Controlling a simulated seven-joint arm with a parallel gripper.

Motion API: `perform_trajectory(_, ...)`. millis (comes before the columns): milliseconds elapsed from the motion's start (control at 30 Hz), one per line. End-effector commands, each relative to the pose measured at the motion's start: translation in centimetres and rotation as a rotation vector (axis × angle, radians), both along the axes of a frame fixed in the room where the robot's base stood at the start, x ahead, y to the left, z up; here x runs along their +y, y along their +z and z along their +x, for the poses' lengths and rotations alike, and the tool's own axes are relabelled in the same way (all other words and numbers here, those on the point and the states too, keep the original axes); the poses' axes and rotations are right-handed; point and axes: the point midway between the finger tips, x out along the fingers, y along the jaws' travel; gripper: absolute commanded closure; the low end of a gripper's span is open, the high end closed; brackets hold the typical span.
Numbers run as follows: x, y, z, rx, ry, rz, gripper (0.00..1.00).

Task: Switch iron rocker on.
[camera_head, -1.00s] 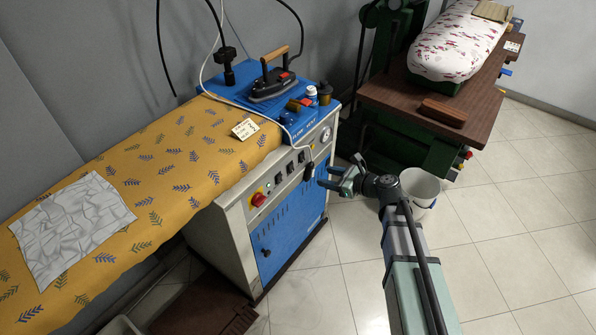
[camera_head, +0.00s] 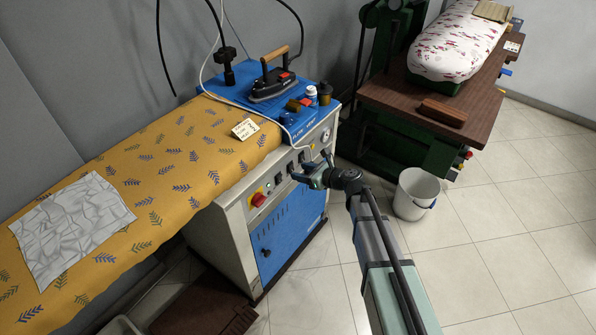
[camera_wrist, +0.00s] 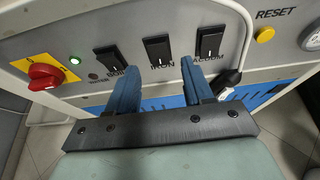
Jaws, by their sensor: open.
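The iron rocker (camera_wrist: 158,49) is a black switch above the label IRON, in the middle of three on the light panel in the wrist view. The left rocker (camera_wrist: 110,59) has a partly covered label; the right rocker (camera_wrist: 209,41) is labelled VACUUM. My gripper (camera_wrist: 163,70) is open and empty, its blue fingers pointing at the panel on either side of the iron rocker. Whether the fingers touch the panel, I cannot tell. In the head view my gripper (camera_head: 307,172) is at the front panel and hides part of the switches.
A red rotary knob (camera_wrist: 45,77) on a yellow plate and a lit green lamp (camera_wrist: 75,60) are at left. A yellow RESET button (camera_wrist: 265,34) is at right. The iron (camera_head: 271,82) stands on the blue top. A white bucket (camera_head: 416,194) stands on the floor.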

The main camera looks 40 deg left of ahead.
Motion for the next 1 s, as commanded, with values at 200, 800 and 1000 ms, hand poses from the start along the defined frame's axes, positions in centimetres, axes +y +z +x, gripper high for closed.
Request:
perform_trajectory(200,1.9,-0.8,0.0,-0.001,0.001,0.0,0.49)
perform_trajectory(800,2.2,-0.9,0.0,-0.001,0.0,0.001,0.68)
perform_trajectory(1000,2.2,-0.9,0.0,-0.001,0.001,0.0,0.87)
